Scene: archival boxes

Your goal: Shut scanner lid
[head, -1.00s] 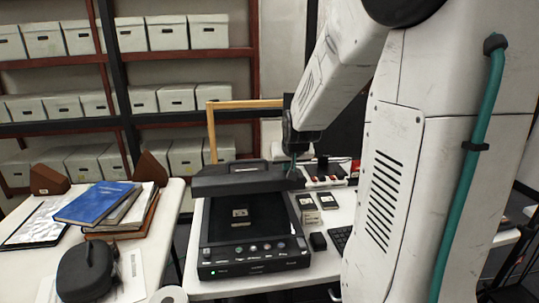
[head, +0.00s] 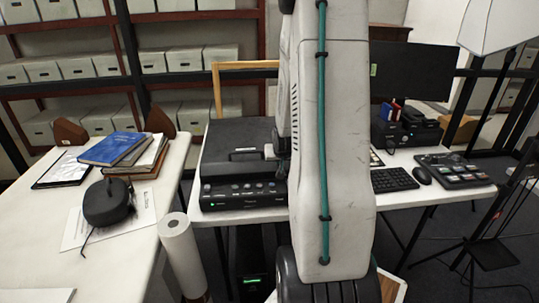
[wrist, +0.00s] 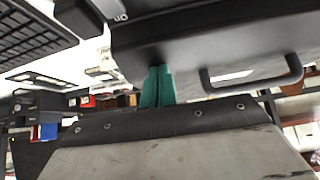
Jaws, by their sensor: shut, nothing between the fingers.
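The black scanner (head: 243,193) stands on the white table, its front panel with buttons facing me. Its dark lid (head: 238,133) lies down over the bed, and no glass shows. I cannot tell if it sits fully flush. In the wrist view the lid (wrist: 190,40) fills the top, with its handle (wrist: 257,82) to the right of my fingers. My gripper (wrist: 157,74) is shut and empty, its teal fingertips against or very near the lid's front edge. In the head view my arm hides the fingers and the scanner's right side.
A keyboard (head: 393,180), mouse (head: 422,174) and button panel (head: 455,170) lie on the table to the right. A white paper roll (head: 181,255) stands in the gap between tables. A wooden frame (head: 217,92) is behind the scanner.

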